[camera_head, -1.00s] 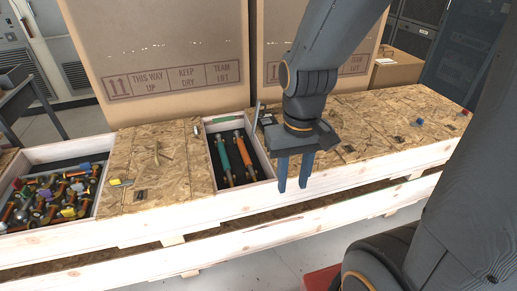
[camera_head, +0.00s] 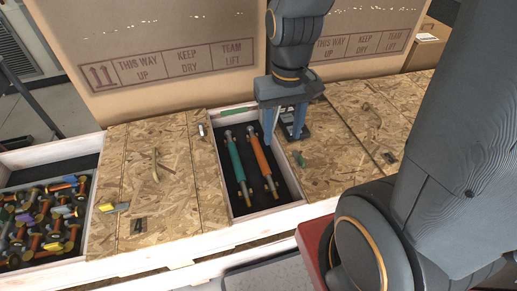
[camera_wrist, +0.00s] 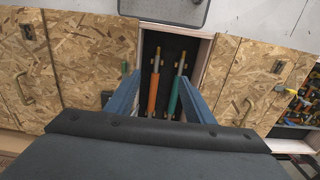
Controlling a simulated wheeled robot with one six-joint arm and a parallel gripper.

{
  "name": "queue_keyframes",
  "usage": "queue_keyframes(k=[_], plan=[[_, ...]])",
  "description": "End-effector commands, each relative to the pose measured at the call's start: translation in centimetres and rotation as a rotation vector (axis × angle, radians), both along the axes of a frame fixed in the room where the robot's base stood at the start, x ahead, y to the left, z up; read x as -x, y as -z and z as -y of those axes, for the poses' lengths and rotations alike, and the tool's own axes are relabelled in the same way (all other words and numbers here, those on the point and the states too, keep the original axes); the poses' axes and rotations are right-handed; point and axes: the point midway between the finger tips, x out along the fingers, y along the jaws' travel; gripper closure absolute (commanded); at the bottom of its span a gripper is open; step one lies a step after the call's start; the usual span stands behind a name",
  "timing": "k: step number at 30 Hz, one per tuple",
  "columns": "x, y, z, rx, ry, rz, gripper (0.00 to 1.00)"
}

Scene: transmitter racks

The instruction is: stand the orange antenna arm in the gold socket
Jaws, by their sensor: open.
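The orange antenna arm (camera_head: 262,160) lies flat in a dark-lined recess (camera_head: 258,205), to the right of a parallel teal arm (camera_head: 237,163). Both have metal ends. My gripper (camera_head: 283,136) is open and empty, fingers pointing down, above the recess's right edge near the far end of the orange arm. In the wrist view the orange arm (camera_wrist: 153,96) is on the left and the teal arm (camera_wrist: 174,92) on the right, both between my two blue fingers. I cannot make out a gold socket in either view.
A bin (camera_head: 75,159) at left holds many jumbled coloured parts. Large cardboard boxes (camera_head: 170,50) stand close behind the recess. The chipboard top (camera_head: 165,180) is mostly clear, with small loose pieces, one yellow (camera_head: 107,207). A smaller box (camera_head: 428,42) is at back right.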

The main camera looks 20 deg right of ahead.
Motion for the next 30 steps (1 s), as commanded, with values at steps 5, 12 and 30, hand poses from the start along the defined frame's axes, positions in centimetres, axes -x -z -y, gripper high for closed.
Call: queue_keyframes(k=[5, 12, 30], plan=[[-5.6, 2.8, 0.2, 0.001, 0.004, -0.008, 0.52], [-12.8, 9.0, 0.6, 0.003, 0.007, -0.009, 0.52], [-20.1, 22.1, 0.5, 0.004, -0.001, -0.002, 0.52]])
